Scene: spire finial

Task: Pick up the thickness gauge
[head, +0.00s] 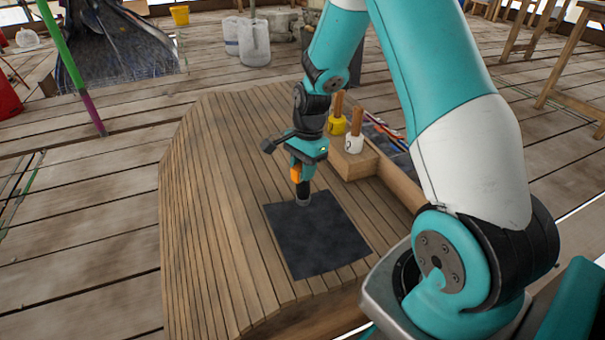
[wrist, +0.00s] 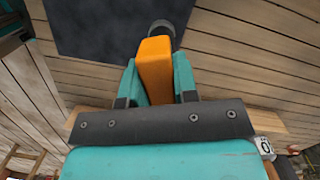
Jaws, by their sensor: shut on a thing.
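The thickness gauge (head: 296,173) has an orange body and a grey round end pointing down at the dark square sheet (head: 318,240). In the wrist view the orange gauge (wrist: 156,68) sits between the two teal fingers. My gripper (head: 301,161) points down and is shut on the gauge's orange body. The grey end is over the upper left part of the sheet. I cannot tell whether it touches the sheet. The gripper hides part of the gauge.
The sheet lies on a sloped wooden plank surface (head: 215,220). A wooden block (head: 352,164) behind it holds a yellow pot (head: 337,125) and a white pot (head: 354,143) with wooden handles. A green and purple pole (head: 66,55) stands left. The planks left of the sheet are clear.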

